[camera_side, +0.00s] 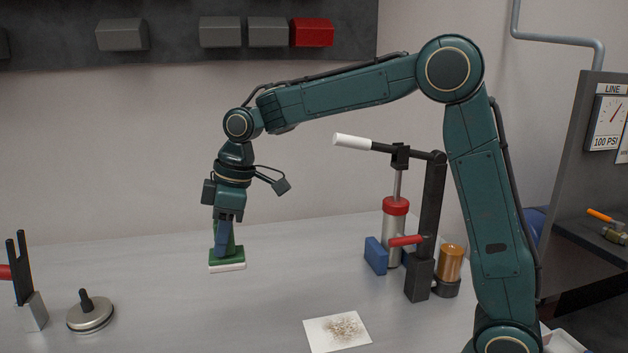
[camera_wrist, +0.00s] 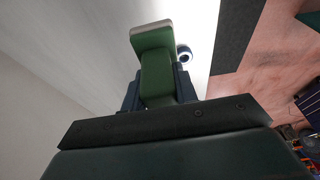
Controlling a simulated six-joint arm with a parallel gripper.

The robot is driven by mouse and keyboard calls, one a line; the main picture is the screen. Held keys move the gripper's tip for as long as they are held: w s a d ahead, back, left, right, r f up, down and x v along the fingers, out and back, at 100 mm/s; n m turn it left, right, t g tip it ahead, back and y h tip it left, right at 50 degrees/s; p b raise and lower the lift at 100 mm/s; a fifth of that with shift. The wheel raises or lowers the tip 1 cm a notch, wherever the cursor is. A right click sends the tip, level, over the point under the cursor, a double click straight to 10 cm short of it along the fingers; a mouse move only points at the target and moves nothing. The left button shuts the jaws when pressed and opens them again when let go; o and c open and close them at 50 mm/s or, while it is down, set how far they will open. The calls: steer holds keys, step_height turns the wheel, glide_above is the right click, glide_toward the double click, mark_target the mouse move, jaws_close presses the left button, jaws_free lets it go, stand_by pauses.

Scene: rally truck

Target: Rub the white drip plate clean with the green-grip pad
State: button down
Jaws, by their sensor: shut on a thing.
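The green-grip pad (camera_side: 227,258) has a green grip and back with a white underside. My gripper (camera_side: 226,236) is shut on its grip and holds it upright, white side down, over the left middle of the bench. I cannot tell whether the pad touches the bench. In the wrist view the pad (camera_wrist: 156,68) sits between my gripper's fingers (camera_wrist: 158,90). The white drip plate (camera_side: 337,332) lies flat on the bench at the front, right of and nearer than the pad. A patch of brown specks covers its middle and right part.
A press with a white-tipped lever (camera_side: 425,220) and red-capped cylinder (camera_side: 395,225) stands at the right, with an amber cup (camera_side: 450,265) beside it. A round metal lid (camera_side: 90,314) and a forked black stand (camera_side: 28,290) are at the left. The bench (camera_side: 230,315) between is clear.

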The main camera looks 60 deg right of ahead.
steer(key=shift+s+d+f+n, duration=0.2)
steer(key=shift+d+f+n, duration=0.1)
steer(key=shift+d, duration=0.2)
steer(key=s+d+f+n+g, duration=0.2)
steer(key=s+d+f+n, duration=0.3)
steer(key=s+d+n, duration=0.3)
steer(key=s+d+f+n+g, duration=0.2)
steer(key=s+d+f+n, duration=0.4)
steer(key=s+d+n, duration=0.3)
steer(key=shift+s+d, duration=0.25)
steer(key=shift+s, duration=0.85)
